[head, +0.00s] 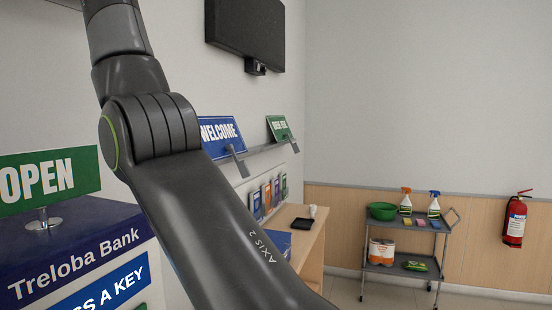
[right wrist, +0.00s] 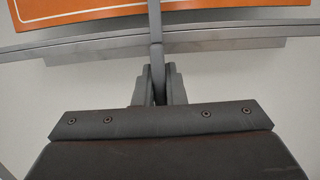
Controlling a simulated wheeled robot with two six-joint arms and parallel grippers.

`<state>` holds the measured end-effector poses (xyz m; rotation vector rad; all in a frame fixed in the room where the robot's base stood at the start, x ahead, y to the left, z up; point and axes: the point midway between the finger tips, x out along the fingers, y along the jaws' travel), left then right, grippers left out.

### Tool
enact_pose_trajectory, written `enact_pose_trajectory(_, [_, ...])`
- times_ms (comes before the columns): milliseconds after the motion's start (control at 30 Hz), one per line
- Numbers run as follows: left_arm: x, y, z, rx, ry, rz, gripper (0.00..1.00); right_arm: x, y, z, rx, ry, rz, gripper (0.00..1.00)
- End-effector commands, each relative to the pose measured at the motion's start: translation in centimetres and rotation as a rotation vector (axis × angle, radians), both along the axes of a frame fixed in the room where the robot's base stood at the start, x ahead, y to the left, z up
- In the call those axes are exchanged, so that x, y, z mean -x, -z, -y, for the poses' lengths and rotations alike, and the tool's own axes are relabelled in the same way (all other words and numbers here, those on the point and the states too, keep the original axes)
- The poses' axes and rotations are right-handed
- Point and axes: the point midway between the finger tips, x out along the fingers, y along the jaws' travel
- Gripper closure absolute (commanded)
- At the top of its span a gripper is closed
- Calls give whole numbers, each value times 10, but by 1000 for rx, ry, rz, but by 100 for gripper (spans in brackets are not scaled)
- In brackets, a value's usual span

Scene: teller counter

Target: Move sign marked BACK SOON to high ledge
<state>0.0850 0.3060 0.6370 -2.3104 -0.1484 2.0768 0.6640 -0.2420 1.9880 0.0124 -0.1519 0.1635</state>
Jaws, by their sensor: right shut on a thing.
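In the right wrist view, my right gripper (right wrist: 158,88) is shut on a thin grey upright stem (right wrist: 156,62). Above it is the lower part of an orange sign (right wrist: 90,10) with a white border line; its lettering is out of frame. A grey ledge (right wrist: 230,44) runs across behind the stem; I cannot tell whether the sign touches it. In the head view, a high grey ledge (head: 262,150) on the wall has a blue WELCOME sign (head: 220,134) and a green sign (head: 280,128). My left gripper is not in view.
A green OPEN sign (head: 48,180) stands on the blue Treloba Bank kiosk (head: 95,235) at left. A dark arm link of mine hides the middle of the head view. A wooden counter (head: 308,243), a cart (head: 405,230) and a fire extinguisher (head: 515,220) are beyond.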

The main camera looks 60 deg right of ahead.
Motion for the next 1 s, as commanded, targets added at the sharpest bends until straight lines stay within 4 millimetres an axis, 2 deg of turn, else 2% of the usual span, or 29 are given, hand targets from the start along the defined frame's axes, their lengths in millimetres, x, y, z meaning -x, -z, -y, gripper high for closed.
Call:
enact_pose_trajectory(633, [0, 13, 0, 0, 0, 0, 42, -1, 17, -1, 1, 0, 1, 100])
enact_pose_trajectory(1000, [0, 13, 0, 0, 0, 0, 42, -1, 17, -1, 0, 0, 1, 100])
